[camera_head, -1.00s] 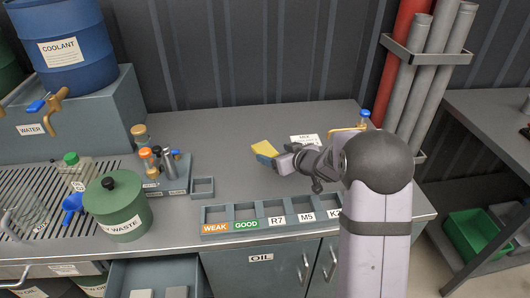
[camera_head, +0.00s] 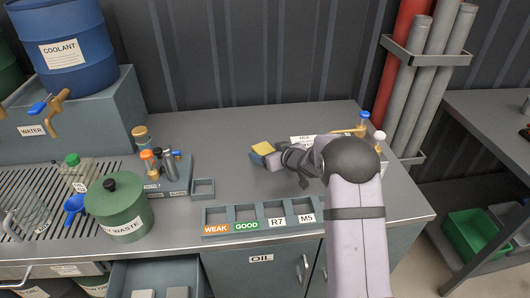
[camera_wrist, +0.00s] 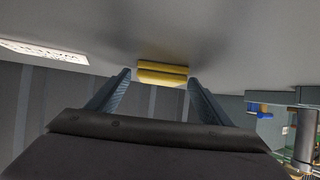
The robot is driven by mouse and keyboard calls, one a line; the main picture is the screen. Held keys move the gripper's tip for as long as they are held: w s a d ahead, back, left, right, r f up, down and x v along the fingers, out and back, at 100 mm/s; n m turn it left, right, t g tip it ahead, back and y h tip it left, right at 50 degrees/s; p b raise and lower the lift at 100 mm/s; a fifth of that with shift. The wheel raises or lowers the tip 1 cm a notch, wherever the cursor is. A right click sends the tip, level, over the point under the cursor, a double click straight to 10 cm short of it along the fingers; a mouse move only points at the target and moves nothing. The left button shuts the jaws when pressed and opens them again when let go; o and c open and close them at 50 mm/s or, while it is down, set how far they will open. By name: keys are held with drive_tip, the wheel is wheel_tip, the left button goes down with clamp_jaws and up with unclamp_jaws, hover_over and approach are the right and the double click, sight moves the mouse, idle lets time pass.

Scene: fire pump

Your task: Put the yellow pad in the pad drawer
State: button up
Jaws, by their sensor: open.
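The yellow pad (camera_head: 262,148) lies at the back middle of the grey bench. In the wrist view the yellow pad (camera_wrist: 162,73) sits between and just beyond the tips of my gripper (camera_wrist: 160,76). My gripper (camera_head: 260,160) is open and low over the bench, with its fingers pointing at the pad; it holds nothing. An open drawer (camera_head: 155,270) under the bench at the lower left holds light grey blocks or pads. No label on that drawer shows.
A row of labelled bins (camera_head: 260,218) runs along the bench front. A small empty square tray (camera_head: 203,189), a bottle rack (camera_head: 172,180) and a green waste pot (camera_head: 120,208) stand to the left. A white card (camera_head: 303,140) lies right of the pad.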

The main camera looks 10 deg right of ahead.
drive_tip(key=c, duration=1.1)
wheel_tip(320, 180, up, 14)
drive_tip(key=p, duration=0.6)
drive_tip(key=shift+f, duration=0.25)
